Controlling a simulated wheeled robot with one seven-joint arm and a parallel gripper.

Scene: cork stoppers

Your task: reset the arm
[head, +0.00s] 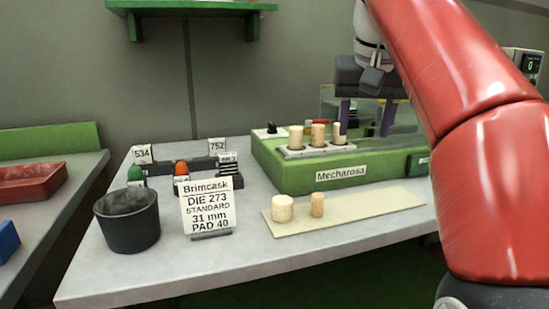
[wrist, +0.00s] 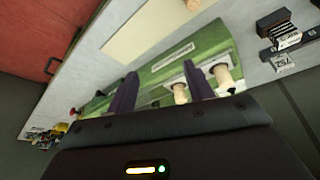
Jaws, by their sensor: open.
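My gripper (head: 365,130) hangs above the back right part of the green Mecharosa machine (head: 290,178), with its two purple fingers apart and nothing between them. In the wrist view my gripper (wrist: 160,70) is also open and empty, with the machine (wrist: 215,42) beyond the fingers. Three cork stoppers, the middle one (head: 318,134) among them, stand in a grey holder on the machine. Two more corks, a wide one (head: 282,208) and a narrow one (head: 317,204), stand on the cream mat (head: 375,206).
A dark cup (head: 128,222) and a Brimcask sign (head: 208,208) stand at the front left of the table (head: 190,268). Behind them is a rack with coloured stoppers and number cards (head: 142,154). A red tray (head: 30,183) lies on another table at the left. A green shelf (head: 190,6) hangs above.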

